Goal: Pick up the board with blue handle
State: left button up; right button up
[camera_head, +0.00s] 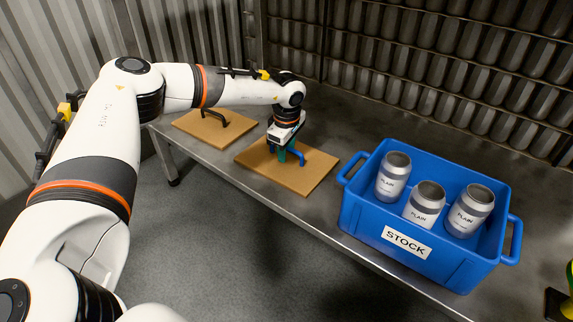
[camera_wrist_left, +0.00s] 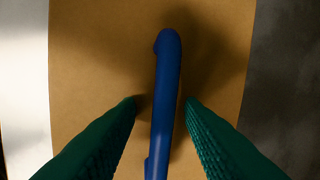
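The board with the blue handle (camera_head: 305,180) lies flat on the table, a tan rectangular plate. Its blue handle (camera_head: 299,158) is partly hidden by my left gripper (camera_head: 284,154) in the head view. In the left wrist view the blue handle (camera_wrist_left: 164,90) runs lengthwise between the two green fingers of my left gripper (camera_wrist_left: 160,104), over the tan board (camera_wrist_left: 90,60). The fingers are apart, one on each side of the handle, with a gap visible on both sides. My right gripper is not in view.
A second tan board (camera_head: 195,125) with a black handle (camera_head: 212,112) lies to the left on the grey table (camera_head: 350,130). A blue crate labelled STOCK (camera_head: 365,240) stands to the right with three PLAIN cans (camera_head: 424,205) in it. A ribbed wall is behind.

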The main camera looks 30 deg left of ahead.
pick_arm(q)
jog(key=shift+c, duration=0.4)
grip_shut()
